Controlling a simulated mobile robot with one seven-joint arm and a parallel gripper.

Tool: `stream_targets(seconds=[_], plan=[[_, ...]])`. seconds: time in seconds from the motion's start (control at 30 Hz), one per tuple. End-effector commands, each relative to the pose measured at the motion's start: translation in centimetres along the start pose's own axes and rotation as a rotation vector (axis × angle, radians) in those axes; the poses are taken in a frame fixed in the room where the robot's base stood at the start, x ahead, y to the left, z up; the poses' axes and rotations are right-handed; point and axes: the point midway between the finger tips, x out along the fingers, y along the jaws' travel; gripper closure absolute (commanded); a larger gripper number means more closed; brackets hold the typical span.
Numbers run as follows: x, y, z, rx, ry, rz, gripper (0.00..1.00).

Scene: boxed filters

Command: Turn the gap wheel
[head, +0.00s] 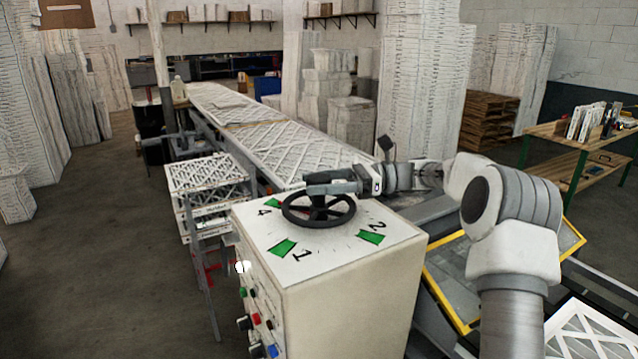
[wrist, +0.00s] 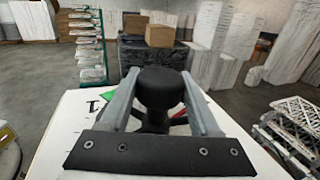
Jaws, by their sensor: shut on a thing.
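The gap wheel (head: 318,226) is a black spoked handwheel lying flat on top of a cream control box (head: 345,300). Green marks and the numbers 1, 2 and 4 show around it on the white top. My gripper (head: 320,183) reaches in from the right over the wheel's far side. In the wrist view, my gripper (wrist: 160,82) has its two grey fingers on either side of a black rounded knob (wrist: 161,92), shut on it. Dark wheel parts show below the knob. Most of the wheel is hidden there by the knob and the gripper's body.
Buttons and knobs (head: 255,318) cover the box's front left face. A long conveyor (head: 235,110) with lattice filters runs behind it. A filter stack (head: 208,175) stands close at left. A yellow-edged frame (head: 450,290) lies at right, under my arm. Open floor lies at far left.

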Motion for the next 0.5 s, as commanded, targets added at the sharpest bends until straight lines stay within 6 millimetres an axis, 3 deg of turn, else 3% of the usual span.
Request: stream_targets(seconds=[0.1, 0.13, 0.2, 0.3, 0.5], plan=[[-0.02, 0.0, 0.0, 0.001, 0.0, 0.0, 1.0], [-0.02, 0.0, 0.0, 0.001, 0.0, -0.001, 0.35], [-0.02, 0.0, 0.0, 0.001, 0.0, -0.001, 0.23], [-0.02, 0.0, 0.0, 0.001, 0.0, -0.001, 0.07], [-0.01, -0.01, 0.0, 0.0, 0.0, -0.001, 0.07]])
